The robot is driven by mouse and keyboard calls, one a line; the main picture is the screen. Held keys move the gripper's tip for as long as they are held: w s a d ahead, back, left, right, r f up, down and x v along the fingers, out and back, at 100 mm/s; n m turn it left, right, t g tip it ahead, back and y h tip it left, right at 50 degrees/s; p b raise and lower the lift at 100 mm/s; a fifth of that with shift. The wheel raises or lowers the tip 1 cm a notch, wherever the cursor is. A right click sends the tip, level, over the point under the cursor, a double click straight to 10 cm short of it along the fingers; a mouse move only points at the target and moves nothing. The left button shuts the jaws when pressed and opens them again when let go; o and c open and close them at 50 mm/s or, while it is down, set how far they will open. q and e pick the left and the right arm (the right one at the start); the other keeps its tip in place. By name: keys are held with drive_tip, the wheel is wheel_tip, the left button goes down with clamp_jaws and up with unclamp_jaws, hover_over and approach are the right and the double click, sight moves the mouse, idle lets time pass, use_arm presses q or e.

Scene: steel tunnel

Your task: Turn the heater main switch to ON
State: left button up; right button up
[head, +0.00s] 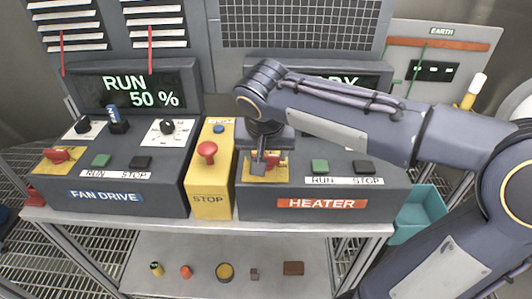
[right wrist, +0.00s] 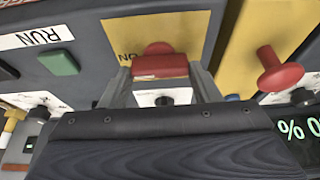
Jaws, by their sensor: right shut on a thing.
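The heater main switch is a red handle (right wrist: 160,66) on a yellow plate (right wrist: 205,25), and the head view shows part of its yellow plate (head: 250,174) at the left end of the heater console (head: 220,203). My right gripper (head: 265,170) comes down over it from above. In the right wrist view my right gripper (right wrist: 160,75) has one finger at each end of the red handle, and is shut on it. The handle lies crosswise in that view. Lettering on the plate is partly covered by a finger. My left gripper is not in view.
A yellow STOP box (head: 210,180) with a red mushroom button (head: 207,150) stands close left of the switch. Green RUN (head: 320,166) and dark STOP (head: 363,167) buttons are to its right. My right arm partly hides the heater display (head: 345,80). The fan drive console (head: 120,185) is farther left.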

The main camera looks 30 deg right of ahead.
idle(0.5)
drive_tip(key=o, duration=1)
drive_tip(key=shift+r, duration=0.1)
drive_tip(key=v, duration=0.7)
drive_tip(key=shift+a+r, duration=0.1)
drive_tip(key=shift+r, duration=0.25)
